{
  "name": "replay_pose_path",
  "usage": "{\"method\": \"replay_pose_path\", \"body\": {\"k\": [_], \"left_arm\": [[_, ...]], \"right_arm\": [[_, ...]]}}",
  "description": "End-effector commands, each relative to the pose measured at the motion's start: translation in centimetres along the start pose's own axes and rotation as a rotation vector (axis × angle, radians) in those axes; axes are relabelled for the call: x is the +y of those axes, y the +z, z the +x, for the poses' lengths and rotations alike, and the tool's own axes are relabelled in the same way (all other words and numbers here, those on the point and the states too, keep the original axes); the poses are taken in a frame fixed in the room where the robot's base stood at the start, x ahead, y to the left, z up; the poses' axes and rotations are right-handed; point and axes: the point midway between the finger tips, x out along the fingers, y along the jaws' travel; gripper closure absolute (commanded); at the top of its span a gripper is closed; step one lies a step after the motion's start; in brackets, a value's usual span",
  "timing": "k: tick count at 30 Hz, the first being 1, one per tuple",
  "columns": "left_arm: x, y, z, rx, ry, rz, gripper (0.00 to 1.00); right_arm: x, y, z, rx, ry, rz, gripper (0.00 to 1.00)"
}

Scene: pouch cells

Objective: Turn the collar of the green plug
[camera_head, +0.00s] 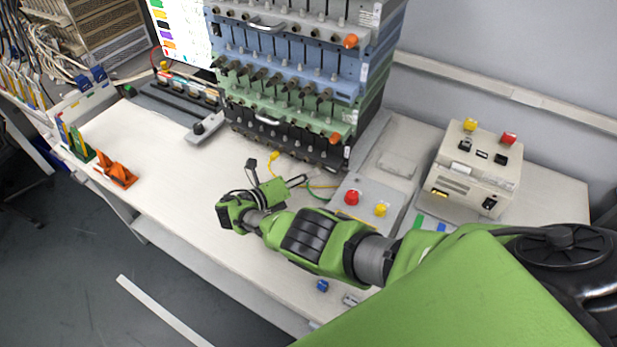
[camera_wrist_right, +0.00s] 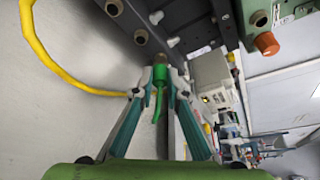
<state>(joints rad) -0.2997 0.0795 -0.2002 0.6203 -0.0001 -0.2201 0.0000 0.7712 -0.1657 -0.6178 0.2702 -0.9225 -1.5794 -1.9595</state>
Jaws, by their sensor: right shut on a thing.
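The green plug (camera_wrist_right: 159,78) is upright between the fingertips of my right gripper in the right wrist view, with its green cable hanging below it. My right gripper (camera_wrist_right: 158,88) is shut on it. In the head view my right gripper (camera_head: 303,181) is low in front of the rack, and the plug itself cannot be made out there. A short green cable (camera_head: 317,194) shows beside the fingertips. The dark panel with round sockets (camera_wrist_right: 141,37) is close above the plug. I cannot tell whether the plug sits in a socket. My left gripper is not in view.
A yellow plug (camera_head: 274,156) with a yellow cable (camera_wrist_right: 42,55) lies near the gripper. The rack (camera_head: 270,119) rises behind. A grey box with red and yellow buttons (camera_head: 352,197) stands to the right.

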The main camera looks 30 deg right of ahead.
Motion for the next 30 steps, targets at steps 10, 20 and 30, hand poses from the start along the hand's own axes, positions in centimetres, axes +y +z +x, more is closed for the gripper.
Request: {"method": "replay_pose_path", "body": {"k": [10, 20, 30], "left_arm": [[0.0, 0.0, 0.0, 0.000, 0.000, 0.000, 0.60], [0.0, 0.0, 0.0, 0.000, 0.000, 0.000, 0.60], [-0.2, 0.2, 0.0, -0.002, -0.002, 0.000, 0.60]], "right_arm": [[0.0, 0.0, 0.0, -0.001, -0.001, -0.003, 1.00], [0.0, 0.0, 0.0, 0.000, -0.001, -0.003, 0.69], [0.1, 0.0, -2.6, -0.001, 0.003, 0.000, 0.69]]}}
